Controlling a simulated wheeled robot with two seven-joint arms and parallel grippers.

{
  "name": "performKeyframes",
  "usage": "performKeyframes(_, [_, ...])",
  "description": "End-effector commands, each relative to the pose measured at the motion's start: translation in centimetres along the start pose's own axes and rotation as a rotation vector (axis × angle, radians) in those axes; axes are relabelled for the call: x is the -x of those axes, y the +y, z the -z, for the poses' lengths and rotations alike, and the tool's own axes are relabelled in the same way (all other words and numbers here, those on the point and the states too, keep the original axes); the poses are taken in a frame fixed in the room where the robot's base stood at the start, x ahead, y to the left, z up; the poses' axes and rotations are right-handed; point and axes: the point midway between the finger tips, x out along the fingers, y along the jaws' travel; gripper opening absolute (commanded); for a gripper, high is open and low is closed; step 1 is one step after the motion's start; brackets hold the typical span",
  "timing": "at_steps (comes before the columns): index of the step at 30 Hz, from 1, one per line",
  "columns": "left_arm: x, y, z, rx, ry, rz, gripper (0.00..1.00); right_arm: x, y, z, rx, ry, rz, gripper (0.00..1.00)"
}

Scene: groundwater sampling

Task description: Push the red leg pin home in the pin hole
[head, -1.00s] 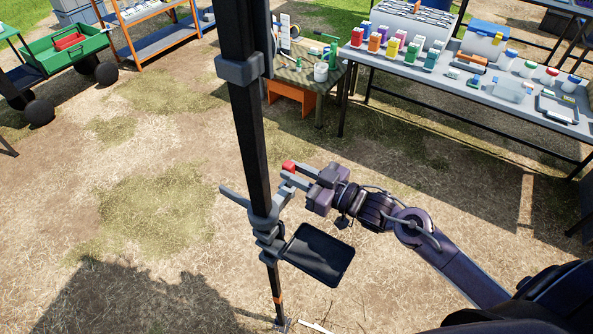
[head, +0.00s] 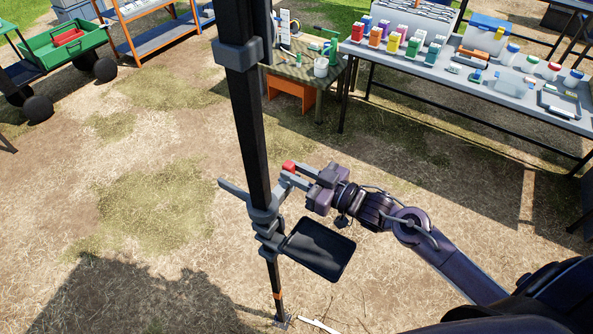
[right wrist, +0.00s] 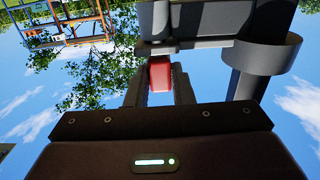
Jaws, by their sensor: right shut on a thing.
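The red leg pin (head: 289,167) shows as a small red block between the fingers of my right gripper (head: 287,174), beside the black upright pole (head: 252,150). My right gripper is shut on it. In the right wrist view the red pin (right wrist: 160,74) sits between the two dark fingers, with its far end up against a grey bracket (right wrist: 200,49). The pin hole is hidden, so I cannot tell how deep the pin sits. My left gripper is not in view.
A grey clamp (head: 264,222) on the pole carries a black tray (head: 316,249) just below my right gripper. A grey handle (head: 234,190) sticks out left of the pole. A bench (head: 400,70) with bottles stands at the back right. Open ground lies left.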

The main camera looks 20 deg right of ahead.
Motion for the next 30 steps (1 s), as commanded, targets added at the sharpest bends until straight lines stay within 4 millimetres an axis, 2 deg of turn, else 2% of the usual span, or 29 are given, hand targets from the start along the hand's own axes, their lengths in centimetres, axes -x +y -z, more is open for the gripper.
performKeyframes(7, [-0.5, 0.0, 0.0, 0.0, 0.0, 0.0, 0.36, 0.0, 0.0, -0.7, 0.0, 0.001, 0.0, 0.03])
performKeyframes(8, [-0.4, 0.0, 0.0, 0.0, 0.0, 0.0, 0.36, 0.0, 0.0, -0.7, 0.001, 0.001, 0.0, 0.22])
performKeyframes(12, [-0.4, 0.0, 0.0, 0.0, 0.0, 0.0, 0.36, 0.0, 0.0, -0.6, 0.001, 0.001, 0.0, 0.41])
performKeyframes(14, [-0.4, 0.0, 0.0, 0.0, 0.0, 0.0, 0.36, 0.0, 0.0, -0.6, 0.001, 0.001, 0.0, 0.46])
performKeyframes(23, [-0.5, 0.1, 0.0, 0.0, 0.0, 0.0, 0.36, 0.2, 0.0, -0.7, 0.0, 0.0, 0.0, 0.46])
performKeyframes(30, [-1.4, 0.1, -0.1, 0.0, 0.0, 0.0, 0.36, 3.2, -0.1, -1.0, 0.001, -0.004, 0.0, 0.46])
